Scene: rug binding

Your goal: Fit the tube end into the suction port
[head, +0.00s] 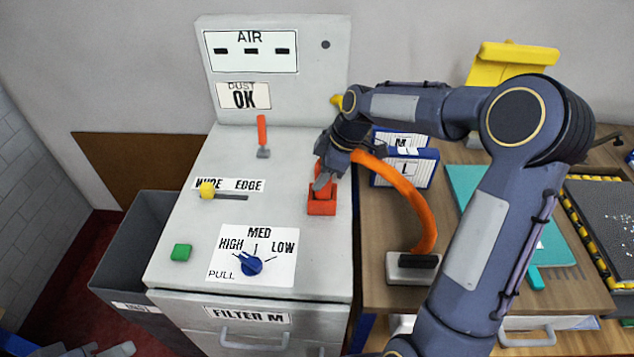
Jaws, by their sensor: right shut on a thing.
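The orange tube (412,192) arcs up from the bench at the right to my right gripper. My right gripper (324,182) is shut on the tube near its end, above the machine's sloping top. The fingers and wrist hide most of that end. Directly below the fingers is a red square fitting (321,207), seemingly the suction port. I cannot tell whether the tube end is inside it or just above it. Grey shapes at the bottom left edge may be my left gripper (92,350); its jaws are not clear.
The grey machine (170,255) carries a red-handled lever (262,136), a yellow slider (207,190), a green button (181,252) and a blue knob (250,265). Blue-edged boxes (409,168) stand just right of the gripper. A grey base (411,268) sits at the tube's lower end.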

